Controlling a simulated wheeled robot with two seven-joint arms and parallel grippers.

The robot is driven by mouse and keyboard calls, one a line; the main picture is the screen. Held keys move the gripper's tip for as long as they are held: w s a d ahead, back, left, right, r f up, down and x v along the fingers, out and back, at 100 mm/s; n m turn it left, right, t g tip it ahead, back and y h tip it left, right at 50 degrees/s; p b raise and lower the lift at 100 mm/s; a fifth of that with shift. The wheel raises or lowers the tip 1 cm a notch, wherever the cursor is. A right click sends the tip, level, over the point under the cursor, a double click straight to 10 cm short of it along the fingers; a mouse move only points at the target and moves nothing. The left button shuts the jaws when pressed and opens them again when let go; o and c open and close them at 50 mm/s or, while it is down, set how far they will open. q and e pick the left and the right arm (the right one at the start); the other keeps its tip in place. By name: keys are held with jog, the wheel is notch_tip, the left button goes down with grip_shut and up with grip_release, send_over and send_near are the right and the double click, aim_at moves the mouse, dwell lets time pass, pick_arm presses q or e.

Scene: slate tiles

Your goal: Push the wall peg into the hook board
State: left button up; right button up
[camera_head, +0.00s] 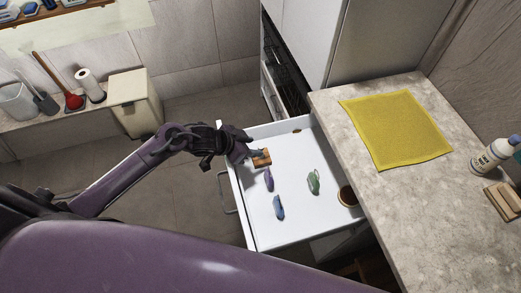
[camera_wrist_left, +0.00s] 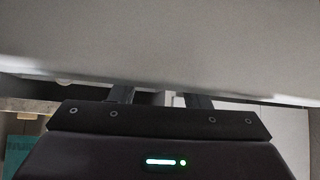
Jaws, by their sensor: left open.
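My left gripper (camera_head: 248,150) is over the left edge of an open white drawer, beside a small brown wooden block (camera_head: 262,160). The block may be the hook board; its hooks or holes are too small to make out. A small grey-blue piece (camera_head: 257,152) shows at the block, next to the fingers; I cannot tell whether it is the wall peg or part of the gripper. In the left wrist view, the two open fingers (camera_wrist_left: 160,95) stand apart, and a pale surface hides what is beyond them. My right gripper is not in view.
A yellow cloth (camera_head: 396,128) and a white bottle (camera_head: 492,156) are on the counter at right.

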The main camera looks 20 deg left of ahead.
aim_at(259, 147)
pick_arm(q)
jog(key=x, duration=0.4)
jog(key=shift+d+r, duration=0.15)
jog(key=shift+w+d, duration=0.1)
jog(key=shift+w, duration=0.05)
jog(key=shift+f, duration=0.3)
jog(key=c, duration=0.7)
grip_shut()
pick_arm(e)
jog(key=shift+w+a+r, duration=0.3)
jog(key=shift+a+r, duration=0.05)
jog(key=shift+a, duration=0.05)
